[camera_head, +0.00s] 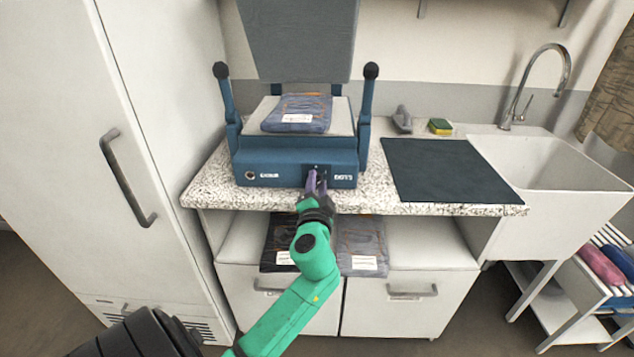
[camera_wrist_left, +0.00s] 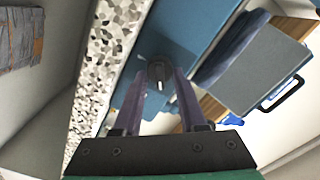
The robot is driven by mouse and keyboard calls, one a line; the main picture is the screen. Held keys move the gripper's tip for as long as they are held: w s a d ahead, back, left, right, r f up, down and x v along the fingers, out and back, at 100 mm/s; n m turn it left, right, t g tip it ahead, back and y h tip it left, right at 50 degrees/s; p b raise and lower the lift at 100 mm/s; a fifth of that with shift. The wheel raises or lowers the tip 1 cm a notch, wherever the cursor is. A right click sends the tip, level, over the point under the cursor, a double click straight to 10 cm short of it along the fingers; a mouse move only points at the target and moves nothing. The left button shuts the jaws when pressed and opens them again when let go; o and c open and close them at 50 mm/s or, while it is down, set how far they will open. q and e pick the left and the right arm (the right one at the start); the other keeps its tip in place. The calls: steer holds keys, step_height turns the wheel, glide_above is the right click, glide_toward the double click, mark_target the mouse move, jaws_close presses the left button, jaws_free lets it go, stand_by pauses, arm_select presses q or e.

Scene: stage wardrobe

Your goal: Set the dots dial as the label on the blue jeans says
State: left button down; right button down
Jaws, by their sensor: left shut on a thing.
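A blue press (camera_head: 290,150) stands on the speckled counter with its lid raised. Folded blue jeans (camera_head: 300,112) lie on its bed; their white label (camera_head: 297,118) is too small to read. In the left wrist view the dial (camera_wrist_left: 160,74) is a small dark round knob with a pale pointer mark, between my fingertips. My left gripper (camera_head: 316,178) is shut on it from the front. My right gripper is out of view.
Another knob (camera_head: 250,175) sits on the press front at left. Two labelled folded garments (camera_head: 280,240) (camera_head: 362,242) lie on the shelf below. A dark mat (camera_head: 435,170), a sponge (camera_head: 440,126) and a sink (camera_head: 560,165) are to the right. A tall white cabinet (camera_head: 60,150) stands left.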

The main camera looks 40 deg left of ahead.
arm_select(q)
steer(key=shift+f+m, duration=0.1)
steer(key=shift+m, duration=0.4)
steer(key=shift+c, duration=2.3)
jaws_free()
steer(key=b+v, duration=0.3)
steer(key=v, duration=1.1)
steer(key=shift+s+d, duration=0.2)
steer(key=shift+d, duration=0.05)
